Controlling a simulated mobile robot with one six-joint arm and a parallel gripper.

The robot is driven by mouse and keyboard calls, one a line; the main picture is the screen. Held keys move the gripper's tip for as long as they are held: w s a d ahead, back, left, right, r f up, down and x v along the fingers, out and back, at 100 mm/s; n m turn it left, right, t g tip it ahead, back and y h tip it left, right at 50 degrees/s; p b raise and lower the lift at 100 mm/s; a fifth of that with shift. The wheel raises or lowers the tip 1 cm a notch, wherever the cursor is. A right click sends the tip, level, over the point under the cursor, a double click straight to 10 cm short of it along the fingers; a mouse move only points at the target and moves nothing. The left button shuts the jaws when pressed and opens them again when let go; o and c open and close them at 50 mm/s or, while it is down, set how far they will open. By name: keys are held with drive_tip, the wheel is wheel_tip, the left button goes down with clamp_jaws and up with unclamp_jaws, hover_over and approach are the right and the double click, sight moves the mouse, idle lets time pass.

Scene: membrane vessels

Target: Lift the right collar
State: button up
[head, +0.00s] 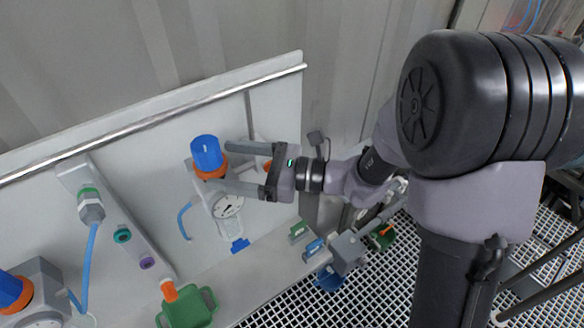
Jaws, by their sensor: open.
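The right collar (208,173) is an orange ring under a blue cap (206,151), on a grey block on the white panel in the head view. My gripper (219,166) is open and reaches in from the right. Its upper finger ends close to the right of the blue cap. I cannot tell whether either finger touches the collar. Another blue cap (10,289) with an orange collar (20,304) is cut off at the lower left edge.
A round gauge (228,206) sits just below the right collar. A metal rail (150,122) runs along the panel's top. A green connector (90,203) with a blue hose is at left. A green valve handle (188,310) is at the bottom. Metal grating (375,290) lies below right.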

drive_tip(key=v, duration=1.4)
drive_tip(key=shift+d, duration=0.3)
drive_tip(key=shift+s, duration=0.15)
drive_tip(key=s+a+f+n+g+h+b, duration=0.35)
drive_tip(key=s+f+n+h+b, duration=0.35)
drive_tip(key=s+f+n+h, duration=0.45)
drive_tip(key=s+d+n+t+h+b, duration=0.1)
drive_tip(key=d+n+t+h+b, duration=0.3)
drive_tip(key=d, duration=0.3)
drive_tip(key=shift+s+d+r+n+t, duration=0.35)
drive_tip(key=shift+r+t, duration=0.1)
drive_tip(key=shift+t, duration=0.2)
drive_tip(key=shift+c, duration=0.4)
